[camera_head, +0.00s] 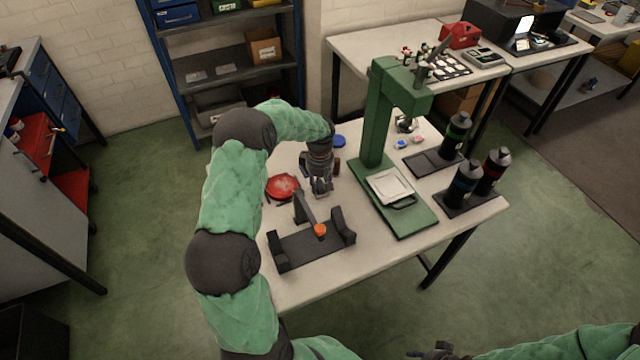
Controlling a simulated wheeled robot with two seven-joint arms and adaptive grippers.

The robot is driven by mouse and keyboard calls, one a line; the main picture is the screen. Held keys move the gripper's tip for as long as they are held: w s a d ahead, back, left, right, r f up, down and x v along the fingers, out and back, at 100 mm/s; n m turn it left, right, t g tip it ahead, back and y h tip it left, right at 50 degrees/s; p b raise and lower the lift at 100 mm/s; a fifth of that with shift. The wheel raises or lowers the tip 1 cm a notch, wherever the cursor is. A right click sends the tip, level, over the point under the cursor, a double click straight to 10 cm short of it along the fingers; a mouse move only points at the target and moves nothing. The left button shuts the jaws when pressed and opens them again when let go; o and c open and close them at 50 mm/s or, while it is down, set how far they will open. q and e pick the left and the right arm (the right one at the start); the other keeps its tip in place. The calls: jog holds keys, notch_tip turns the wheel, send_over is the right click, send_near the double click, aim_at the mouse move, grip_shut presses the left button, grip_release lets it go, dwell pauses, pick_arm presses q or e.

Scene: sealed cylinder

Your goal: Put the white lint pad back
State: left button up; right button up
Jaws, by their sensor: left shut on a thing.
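My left gripper (320,188) points down over the table, just right of a red round dish (282,187). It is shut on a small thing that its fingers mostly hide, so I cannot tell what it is. A white square pad or plate (390,186) lies on the base of the green press (378,120); I cannot tell whether this is the lint pad. My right gripper (440,352) shows only in part at the bottom edge, and its jaws are unclear.
A black cradle (308,247) with an orange-tipped lever stands at the table's (365,262) front left. Black bottles (457,135) stand on dark trays at the right. A blue round lid (339,141) lies behind my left gripper.

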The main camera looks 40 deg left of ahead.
aim_at(320, 183)
pick_arm(q)
jog(key=shift+f, duration=0.15)
jog(key=o, duration=1.1)
notch_tip(320, 183, up, 12)
jog(key=p, duration=0.2)
jog(key=shift+r+p, duration=0.2)
jog(key=shift+p, duration=0.15)
